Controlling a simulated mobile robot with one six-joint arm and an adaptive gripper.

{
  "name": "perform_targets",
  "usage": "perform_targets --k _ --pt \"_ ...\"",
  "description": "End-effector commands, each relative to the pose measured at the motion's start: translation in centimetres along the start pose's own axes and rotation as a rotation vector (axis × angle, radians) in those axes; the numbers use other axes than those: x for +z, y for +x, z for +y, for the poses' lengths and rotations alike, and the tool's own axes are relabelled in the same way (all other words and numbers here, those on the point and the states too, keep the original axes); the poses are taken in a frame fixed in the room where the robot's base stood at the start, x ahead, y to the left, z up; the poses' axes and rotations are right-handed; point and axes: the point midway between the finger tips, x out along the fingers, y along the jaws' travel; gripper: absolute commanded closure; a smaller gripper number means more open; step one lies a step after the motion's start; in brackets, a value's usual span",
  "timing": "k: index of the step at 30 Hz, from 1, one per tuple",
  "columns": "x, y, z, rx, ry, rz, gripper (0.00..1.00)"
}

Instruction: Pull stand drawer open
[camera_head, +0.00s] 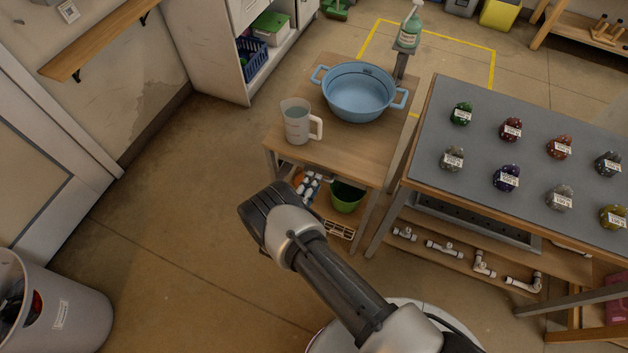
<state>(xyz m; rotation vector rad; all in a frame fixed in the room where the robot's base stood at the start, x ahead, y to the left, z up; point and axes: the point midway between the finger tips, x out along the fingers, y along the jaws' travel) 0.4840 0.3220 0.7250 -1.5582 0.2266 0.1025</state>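A small wooden stand (345,150) stands in the middle, with a blue basin (358,92) and a measuring jug (296,121) on top. I cannot make out a drawer front on it. To its right is a grey-topped wooden table (480,140). Under its top shows a long grey tray-like part with a dark inside (478,221); I cannot tell whether this is a drawer. My arm reaches up from the bottom, its dark joint in front of the stand's lower left. My gripper's fingers do not show.
Labelled stones (507,177) lie on the grey table; white pipe fittings (443,249) lie on its low shelf. A green bucket (346,196) sits under the stand. A grey bin (62,312) is at lower left. Floor left of the stand is clear.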

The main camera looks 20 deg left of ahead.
Motion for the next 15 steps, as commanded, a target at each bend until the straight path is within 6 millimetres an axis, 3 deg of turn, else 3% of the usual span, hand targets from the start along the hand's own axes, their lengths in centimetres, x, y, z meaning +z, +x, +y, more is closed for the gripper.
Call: perform_targets --k 6,15 --pt "0.0 2.2 0.1 0.001 0.0 0.0 0.69" --pt "0.1 2.5 0.0 0.001 -0.001 -0.001 0.69"
